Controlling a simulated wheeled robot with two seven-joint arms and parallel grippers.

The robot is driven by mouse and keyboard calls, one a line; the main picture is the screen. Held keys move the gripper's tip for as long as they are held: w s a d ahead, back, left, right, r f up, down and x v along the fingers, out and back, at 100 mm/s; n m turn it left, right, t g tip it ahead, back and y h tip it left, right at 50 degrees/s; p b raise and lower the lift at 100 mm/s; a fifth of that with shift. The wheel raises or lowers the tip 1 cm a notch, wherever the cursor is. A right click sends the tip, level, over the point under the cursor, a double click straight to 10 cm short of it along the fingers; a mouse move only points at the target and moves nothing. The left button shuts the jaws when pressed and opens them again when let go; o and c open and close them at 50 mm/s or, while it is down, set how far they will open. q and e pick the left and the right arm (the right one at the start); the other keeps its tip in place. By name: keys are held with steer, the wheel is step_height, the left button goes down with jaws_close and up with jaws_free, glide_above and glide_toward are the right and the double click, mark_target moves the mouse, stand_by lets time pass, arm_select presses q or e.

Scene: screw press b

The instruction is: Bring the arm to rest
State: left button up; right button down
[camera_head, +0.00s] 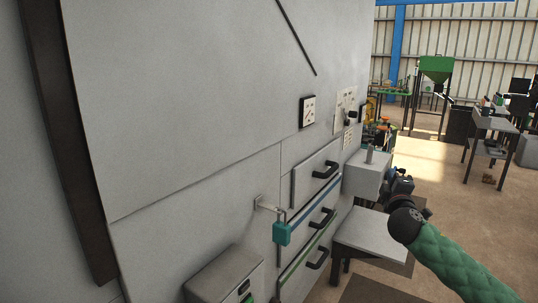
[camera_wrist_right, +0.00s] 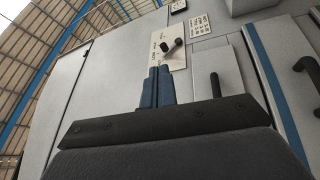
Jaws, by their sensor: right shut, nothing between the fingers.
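My right arm, in a green quilted sleeve, comes in from the lower right of the head view. Its gripper (camera_head: 396,178) is a small dark and blue shape in front of the grey machine (camera_head: 200,90), partly hidden by the wrist. In the right wrist view the two blue fingers (camera_wrist_right: 158,86) are together with nothing between them. Behind them is a pale panel (camera_wrist_right: 184,60) with a black knob or switch. I cannot tell the exact gap between fingers and machine. My left gripper is in neither view.
A grey box with an upright post (camera_head: 366,176) and a low grey table (camera_head: 372,234) stand near the right gripper. Drawers with black handles (camera_head: 322,217) and a teal padlock (camera_head: 282,233) are on the machine front. Open floor (camera_head: 440,185) lies to the right.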

steer(key=s+a+f+m+g+y, duration=0.1)
steer(key=s+a+f+m+g, duration=0.25)
steer(key=s+f, duration=0.45)
steer(key=s+a+f+m+g, duration=0.3)
steer(key=s+f+g, duration=0.1)
steer(key=f, duration=0.9)
steer(key=s+a+f+m+g+y, duration=0.1)
steer(key=s+a+f+m+g, duration=0.25)
steer(key=s+f, duration=0.45)
steer(key=s+a+f+g+y, duration=0.1)
steer(key=s+a+f+g, duration=0.1)
steer(key=s+f, duration=0.6)
steer(key=s+a+f+m+g+y, duration=0.1)
steer(key=s+a+f+g, duration=0.2)
steer(key=s+f, duration=0.6)
steer(key=s+a+f+m+g+y, duration=0.1)
steer(key=s+a+f+g, duration=0.2)
steer(key=s+f, duration=0.6)
steer(key=s+a, duration=0.2)
steer(key=s, duration=0.4)
steer(key=shift+a, duration=0.35)
steer(key=shift+r, duration=0.1)
